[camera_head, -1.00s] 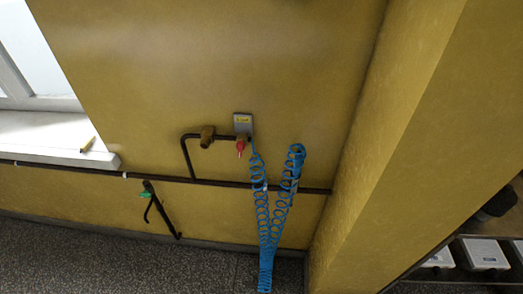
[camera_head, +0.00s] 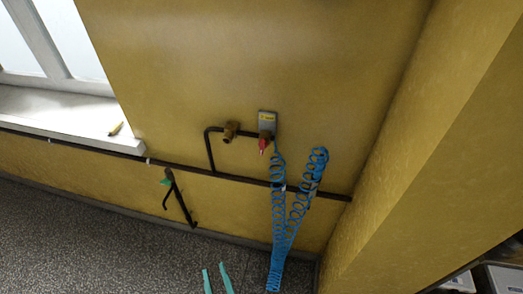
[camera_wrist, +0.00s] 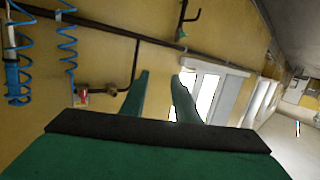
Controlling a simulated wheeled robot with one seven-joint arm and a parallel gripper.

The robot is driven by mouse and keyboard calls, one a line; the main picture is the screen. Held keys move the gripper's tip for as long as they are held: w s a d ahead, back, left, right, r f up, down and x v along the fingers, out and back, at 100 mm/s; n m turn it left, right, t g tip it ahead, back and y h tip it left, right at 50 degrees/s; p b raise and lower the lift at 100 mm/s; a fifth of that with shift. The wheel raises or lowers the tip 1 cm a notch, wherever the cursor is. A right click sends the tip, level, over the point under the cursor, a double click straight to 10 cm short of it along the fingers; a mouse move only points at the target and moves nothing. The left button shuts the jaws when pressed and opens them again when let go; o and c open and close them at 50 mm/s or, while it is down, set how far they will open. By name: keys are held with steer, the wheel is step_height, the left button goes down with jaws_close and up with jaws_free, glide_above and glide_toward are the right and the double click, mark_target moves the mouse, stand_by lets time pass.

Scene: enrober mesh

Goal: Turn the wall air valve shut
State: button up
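The wall air valve has a small red handle (camera_head: 264,145) that hangs downward below a grey plate (camera_head: 267,122) on the yellow wall. A brass fitting (camera_head: 230,131) sits on the dark pipe to its left. In the wrist view the red handle (camera_wrist: 84,97) and brass fitting (camera_wrist: 111,90) show left of my fingers, with the picture turned over. My gripper (camera_head: 216,278) shows as two green fingertips at the bottom of the head view, low and away from the valve. The fingers also show in the wrist view (camera_wrist: 160,85), apart with nothing between them.
A coiled blue hose (camera_head: 280,215) hangs beside the valve down toward the floor. A dark pipe (camera_head: 240,179) runs along the wall. A green-handled pipe fitting (camera_head: 167,182) stands lower left. A windowsill (camera_head: 70,115) holds a yellow object (camera_head: 116,128). A wall pillar (camera_head: 430,150) juts out at right.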

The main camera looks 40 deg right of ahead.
steer(key=w+d+r+m+h, duration=0.3)
steer(key=w+d+r+h, duration=0.25)
steer(key=w+d, duration=0.4)
steer(key=m+g+h, duration=0.4)
steer(key=m+h, duration=0.1)
steer(key=m, duration=0.1)
glide_toward(261, 148)
steer(key=shift+y, duration=0.25)
steer(key=x, duration=0.9)
steer(key=shift+s+d+r, duration=0.1)
steer(key=shift+s+r, duration=0.1)
steer(key=c, duration=0.7)
